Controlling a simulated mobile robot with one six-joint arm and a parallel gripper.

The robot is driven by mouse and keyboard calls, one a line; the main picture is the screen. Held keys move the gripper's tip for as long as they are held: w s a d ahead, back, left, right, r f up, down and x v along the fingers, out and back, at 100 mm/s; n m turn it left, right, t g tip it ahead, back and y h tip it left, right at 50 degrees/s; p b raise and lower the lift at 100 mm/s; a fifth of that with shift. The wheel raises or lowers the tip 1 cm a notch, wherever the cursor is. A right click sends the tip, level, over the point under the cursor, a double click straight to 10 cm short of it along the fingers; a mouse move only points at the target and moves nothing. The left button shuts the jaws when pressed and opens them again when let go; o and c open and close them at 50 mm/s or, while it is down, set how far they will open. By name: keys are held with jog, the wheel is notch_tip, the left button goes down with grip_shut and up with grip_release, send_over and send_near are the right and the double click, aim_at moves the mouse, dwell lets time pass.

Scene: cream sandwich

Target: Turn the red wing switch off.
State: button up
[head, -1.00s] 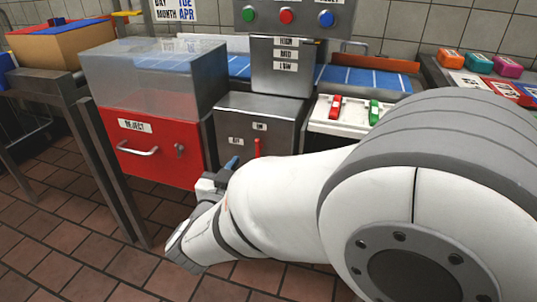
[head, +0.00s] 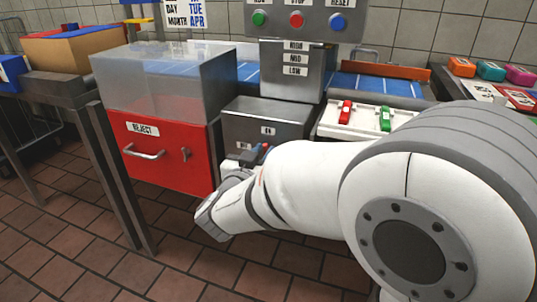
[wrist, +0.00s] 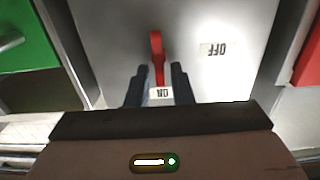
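The red wing switch (wrist: 157,48) is on a grey metal panel, its lever standing in line with the ON label (wrist: 160,94). The OFF label (wrist: 214,49) is off to the right in the wrist view, upside down. My gripper (wrist: 159,72) is open, one dark finger on each side of the lever's lower part; whether they touch it I cannot tell. In the head view my gripper (head: 256,154) is at the front of the grey box (head: 262,112), and my arm hides most of the switch and panel.
A red REJECT drawer (head: 165,155) with a handle sits left of the box, under a clear bin (head: 165,80). A white panel (head: 365,118) with red and green switches stands at the right. A green front (wrist: 25,40) flanks the panel in the wrist view.

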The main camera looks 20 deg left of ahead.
grip_shut()
jog(key=shift+d+p, duration=0.1)
jog(key=shift+p, duration=0.25)
